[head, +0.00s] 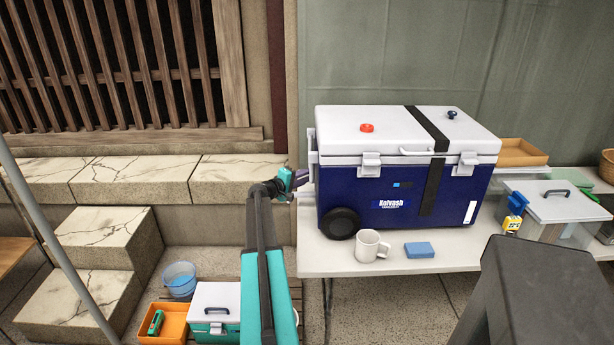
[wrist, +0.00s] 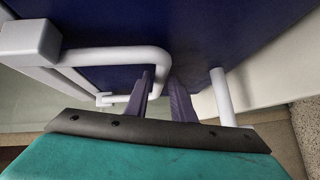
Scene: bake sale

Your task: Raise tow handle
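The tow handle (head: 313,160) is a white bar on the left side of a blue cooler (head: 350,194) with a white lid. It sits low against the cooler's side. In the wrist view the tow handle (wrist: 110,56) bends in a U, and its rounded end lies between my two purple fingertips. My gripper (head: 306,174) is level at the cooler's left side. The fingers' exact contact is partly hidden.
The cooler stands on a white table (head: 310,256). A mug (head: 368,246) and a blue block (head: 420,250) lie in front of it. A red item (head: 367,128) and a dark knob (head: 451,115) are on the lid. Stone steps (head: 100,240) stand at left.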

